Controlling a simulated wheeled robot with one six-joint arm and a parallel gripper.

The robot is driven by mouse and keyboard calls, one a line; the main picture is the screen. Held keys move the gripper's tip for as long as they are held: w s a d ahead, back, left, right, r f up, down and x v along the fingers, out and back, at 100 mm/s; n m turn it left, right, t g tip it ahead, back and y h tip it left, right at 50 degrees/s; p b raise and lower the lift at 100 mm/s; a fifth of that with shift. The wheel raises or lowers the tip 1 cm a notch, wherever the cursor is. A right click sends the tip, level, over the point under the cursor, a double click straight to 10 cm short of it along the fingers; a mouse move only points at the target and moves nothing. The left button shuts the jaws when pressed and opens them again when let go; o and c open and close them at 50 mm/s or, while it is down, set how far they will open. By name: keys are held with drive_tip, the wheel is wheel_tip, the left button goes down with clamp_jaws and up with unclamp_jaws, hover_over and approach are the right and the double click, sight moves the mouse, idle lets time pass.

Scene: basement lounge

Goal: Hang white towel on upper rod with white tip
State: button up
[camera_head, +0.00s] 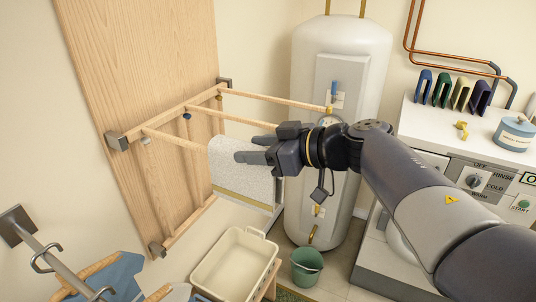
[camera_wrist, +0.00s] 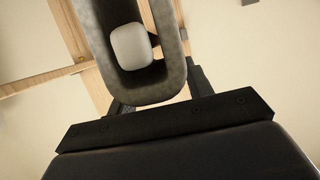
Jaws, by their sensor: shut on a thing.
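The pale speckled towel (camera_head: 228,178) hangs folded, with a yellowish stripe near its lower hem. My gripper (camera_head: 248,150) is shut on its upper edge from the right. The nearest wooden rod (camera_head: 175,139) of the wall rack runs into the towel from the left, and its far end is hidden there. In the wrist view the towel (camera_wrist: 163,88) forms a grey U-shaped fold around a white rod tip (camera_wrist: 131,46). I cannot tell whether the towel's weight rests on the rod. My gripper (camera_wrist: 155,95) shows behind the fold.
Two other upper rods (camera_head: 270,99) (camera_head: 235,117) stand beyond the towel, close to the white tank (camera_head: 340,60). A cream basin (camera_head: 238,262) and a green bucket (camera_head: 307,267) are below. The washer (camera_head: 490,180) is at right. Hooks with blue cloth (camera_head: 110,275) are at lower left.

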sight(241, 144)
drive_tip(key=shift+w+a+b, duration=0.25)
drive_tip(key=shift+a, duration=0.4)
drive_tip(key=shift+w+a+b, duration=0.2)
drive_tip(key=shift+w+a, duration=0.1)
drive_tip(key=shift+a, duration=0.35)
drive_tip(key=shift+w+a+b, duration=0.25)
drive_tip(key=shift+a, duration=0.4)
drive_tip(key=shift+f, duration=0.7)
drive_tip(key=o, duration=1.6)
drive_tip(key=shift+c, duration=0.2)
drive_tip(key=v, duration=1)
drive_tip(key=shift+s+d, duration=0.2)
drive_tip(key=shift+d, duration=0.15)
drive_tip(key=shift+a+r, duration=0.1)
